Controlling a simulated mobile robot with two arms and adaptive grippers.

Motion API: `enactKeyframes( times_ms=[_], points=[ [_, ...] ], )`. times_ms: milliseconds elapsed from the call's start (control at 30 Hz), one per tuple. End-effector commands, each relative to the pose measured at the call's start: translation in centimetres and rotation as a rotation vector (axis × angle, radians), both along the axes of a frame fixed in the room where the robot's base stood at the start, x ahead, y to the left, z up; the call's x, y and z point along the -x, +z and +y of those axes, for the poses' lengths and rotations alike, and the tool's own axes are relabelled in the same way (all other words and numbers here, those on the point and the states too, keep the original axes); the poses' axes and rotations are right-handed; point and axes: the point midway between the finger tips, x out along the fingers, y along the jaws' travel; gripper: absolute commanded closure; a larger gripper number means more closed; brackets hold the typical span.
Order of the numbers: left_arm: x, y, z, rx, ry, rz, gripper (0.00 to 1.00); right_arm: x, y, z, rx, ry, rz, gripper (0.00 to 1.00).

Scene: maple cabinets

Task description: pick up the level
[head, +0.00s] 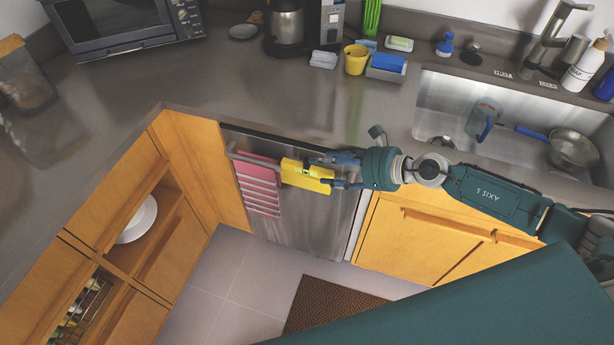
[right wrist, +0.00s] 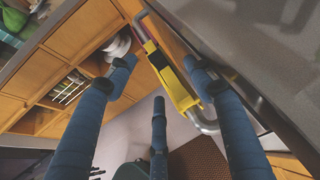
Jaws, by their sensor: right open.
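The level (head: 306,176) is a yellow bar with dark marks. In the head view it is in front of the dishwasher door, by the grey handle bar and beside a pink striped towel. My right gripper (head: 334,172) comes in from the right with its blue fingers open at the level's right end. In the right wrist view the level (right wrist: 172,82) shows beyond the open fingers (right wrist: 160,66), nearer the right one, against the grey bar. I cannot tell whether a finger touches it. My left gripper is out of view.
The pink towel (head: 258,186) hangs from the handle bar (head: 236,154). The counter edge runs just above the level. A sink (head: 455,92) with a pan (head: 573,149) is at the right. Open cabinet shelves with plates (head: 139,220) are at the left.

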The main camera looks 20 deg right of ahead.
Motion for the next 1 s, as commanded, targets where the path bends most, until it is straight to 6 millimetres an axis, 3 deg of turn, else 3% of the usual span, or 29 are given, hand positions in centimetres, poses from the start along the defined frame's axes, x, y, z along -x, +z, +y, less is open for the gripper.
enactKeyframes(
  times_ms=[400,667,933,1000],
  points=[
    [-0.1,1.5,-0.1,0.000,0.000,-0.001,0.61,-2.4,-2.9,3.3,-0.002,0.000,0.001,0.48],
    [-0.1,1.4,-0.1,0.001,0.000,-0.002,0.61,-2.5,-3.2,3.4,-0.001,0.001,0.002,0.48],
    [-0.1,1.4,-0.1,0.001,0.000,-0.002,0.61,-2.6,-3.0,3.4,-0.001,-0.001,-0.002,1.00],
    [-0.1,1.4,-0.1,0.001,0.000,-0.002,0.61,-2.6,-3.0,3.3,-0.001,-0.002,-0.003,1.00]
  ],
)
